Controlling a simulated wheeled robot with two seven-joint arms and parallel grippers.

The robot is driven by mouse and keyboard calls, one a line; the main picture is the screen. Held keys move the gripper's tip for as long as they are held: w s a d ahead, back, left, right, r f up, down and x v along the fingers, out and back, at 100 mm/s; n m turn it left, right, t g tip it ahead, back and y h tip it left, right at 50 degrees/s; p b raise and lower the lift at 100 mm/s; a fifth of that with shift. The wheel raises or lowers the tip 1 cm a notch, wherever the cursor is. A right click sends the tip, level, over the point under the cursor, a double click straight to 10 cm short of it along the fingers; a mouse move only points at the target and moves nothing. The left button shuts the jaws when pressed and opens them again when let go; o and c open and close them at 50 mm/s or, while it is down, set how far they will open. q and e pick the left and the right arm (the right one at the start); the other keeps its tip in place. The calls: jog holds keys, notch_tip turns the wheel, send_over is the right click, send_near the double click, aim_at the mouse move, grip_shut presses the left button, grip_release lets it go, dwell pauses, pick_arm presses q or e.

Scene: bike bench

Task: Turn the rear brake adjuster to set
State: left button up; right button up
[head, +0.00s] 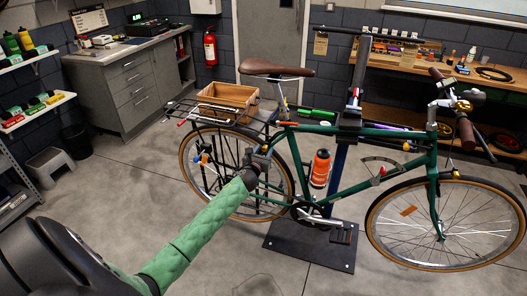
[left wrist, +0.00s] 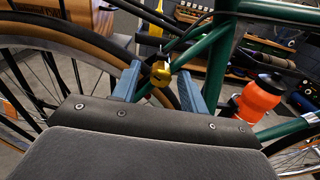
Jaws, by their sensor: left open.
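The green bike (head: 375,130) is held in a stand, its rear wheel to the left. A small yellow knob, which looks like the rear brake adjuster (left wrist: 160,76), sits by the green frame tubes above the rear tyre in the left wrist view. My left gripper (left wrist: 158,70) is open, with one blue finger on each side of the knob. Whether the fingers touch it is not clear. In the head view my left gripper (head: 262,160) is at the upper front of the rear wheel and largely hides the knob. My right gripper is not in view.
A wooden crate (head: 228,97) rides on the rear rack. An orange bottle (head: 320,168) is on the frame near my left gripper. The stand's dark base plate (head: 290,245) lies below. A wooden workbench (head: 400,64) stands behind; open floor lies to the left.

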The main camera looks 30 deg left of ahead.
pick_arm(q)
grip_shut()
dwell(0.3)
